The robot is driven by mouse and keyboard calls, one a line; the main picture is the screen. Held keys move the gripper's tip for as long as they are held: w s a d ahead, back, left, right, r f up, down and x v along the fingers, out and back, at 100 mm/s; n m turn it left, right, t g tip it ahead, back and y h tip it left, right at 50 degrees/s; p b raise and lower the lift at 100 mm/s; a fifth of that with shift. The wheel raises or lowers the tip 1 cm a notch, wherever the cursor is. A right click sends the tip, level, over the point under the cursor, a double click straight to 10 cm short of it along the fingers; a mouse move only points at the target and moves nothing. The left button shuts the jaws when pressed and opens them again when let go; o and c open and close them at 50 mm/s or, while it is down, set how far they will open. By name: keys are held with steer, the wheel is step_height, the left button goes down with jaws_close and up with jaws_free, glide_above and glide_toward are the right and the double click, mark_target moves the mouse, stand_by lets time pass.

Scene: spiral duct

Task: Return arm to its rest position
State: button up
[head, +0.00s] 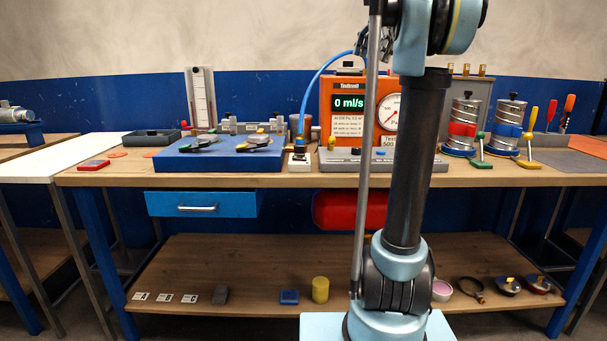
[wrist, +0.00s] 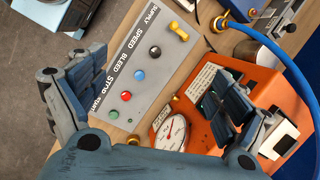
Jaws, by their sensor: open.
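My arm (head: 410,170) stands upright in front of the workbench in the head view and rises past the top edge of the picture. My gripper (wrist: 145,88) shows in the wrist view with its two dark blue fingers spread wide and nothing between them. It is above the bench, over a grey control panel (wrist: 150,68) with red, blue, black and green knobs and an orange test unit (wrist: 205,142) with a round gauge. In the head view the gripper cannot be made out clearly; my arm hides part of the orange unit (head: 328,105).
The lower shelf (head: 255,260) holds small items, including a yellow cylinder (head: 320,289). The blue hose (wrist: 285,55) runs close to the right finger in the wrist view.

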steer(key=s+f+n+h, duration=0.1)
steer(key=s+f+n, duration=0.3)
steer(key=s+f, duration=0.5)
steer(key=s+a+f+n+t+h, duration=0.1)
steer(key=s+f+n, duration=0.4)
steer(key=f, duration=2)
steer(key=s+a+f+n+h, duration=0.1)
steer(key=s+f+n, duration=0.3)
steer(key=s+f, duration=1)
step_height(320, 180, down, 3)
steer(key=shift+s+f+n+t, duration=0.2)
steer(key=shift+s+n+t, duration=0.1)
steer(key=shift+t, duration=0.1)
